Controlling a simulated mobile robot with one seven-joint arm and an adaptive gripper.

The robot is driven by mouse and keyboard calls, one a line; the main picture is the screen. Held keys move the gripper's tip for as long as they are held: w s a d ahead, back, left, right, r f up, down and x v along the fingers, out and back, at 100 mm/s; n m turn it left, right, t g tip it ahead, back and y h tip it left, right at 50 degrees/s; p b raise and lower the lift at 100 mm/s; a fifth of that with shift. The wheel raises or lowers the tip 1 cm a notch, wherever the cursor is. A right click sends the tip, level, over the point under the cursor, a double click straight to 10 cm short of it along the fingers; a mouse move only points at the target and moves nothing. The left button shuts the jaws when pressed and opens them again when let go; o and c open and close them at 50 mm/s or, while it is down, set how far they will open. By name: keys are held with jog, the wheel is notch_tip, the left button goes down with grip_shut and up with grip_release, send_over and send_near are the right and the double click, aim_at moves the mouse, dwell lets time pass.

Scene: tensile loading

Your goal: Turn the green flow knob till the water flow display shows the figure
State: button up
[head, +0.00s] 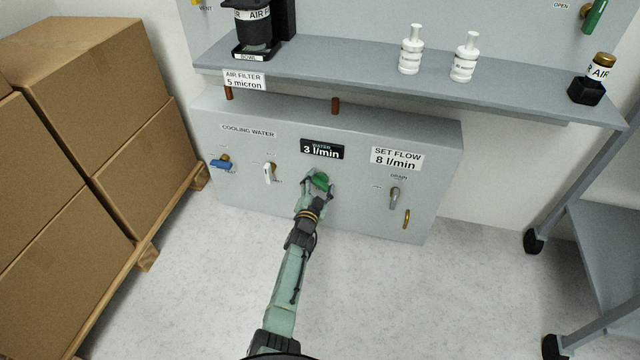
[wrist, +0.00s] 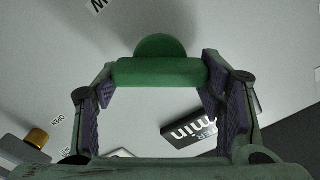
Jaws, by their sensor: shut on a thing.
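The green flow knob (head: 321,181) is on the front of the grey cooling water panel, below the water flow display (head: 322,149). The display reads 3 l/min. A label (head: 397,158) to its right reads SET FLOW 8 l/min. My gripper (head: 314,186) is at the knob, its fingers on either side of it. In the wrist view the green knob (wrist: 160,70) spans between the two purple finger pads, and my gripper (wrist: 160,85) is shut on it. Part of the display (wrist: 190,132) shows below the knob there, rotated.
A blue-handled valve (head: 221,162) and a white-handled valve (head: 269,173) are left of the knob. A drain valve (head: 394,197) is to its right. A grey shelf (head: 370,65) juts out above. Stacked boxes (head: 90,130) stand left. The floor in front is clear.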

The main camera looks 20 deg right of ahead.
jog(key=shift+c, duration=1)
jog(key=n, duration=0.2)
jog(key=n+p, duration=0.1)
jog(key=n, duration=0.1)
jog(key=shift+w+a+r, duration=0.1)
jog(key=shift+w+r, duration=0.05)
jog(key=shift+r, duration=0.05)
jog(key=n, duration=0.6)
jog(key=shift+w+a+n, duration=0.15)
jog(key=shift+n, duration=0.25)
jog(key=n, duration=0.4)
jog(key=shift+w+a+f+n, duration=0.1)
jog(key=shift+a+n, duration=0.05)
jog(key=shift+n, duration=0.15)
jog(key=n, duration=0.5)
jog(key=shift+f, duration=0.15)
jog(key=shift+a+n, duration=0.1)
jog(key=shift+n, duration=0.2)
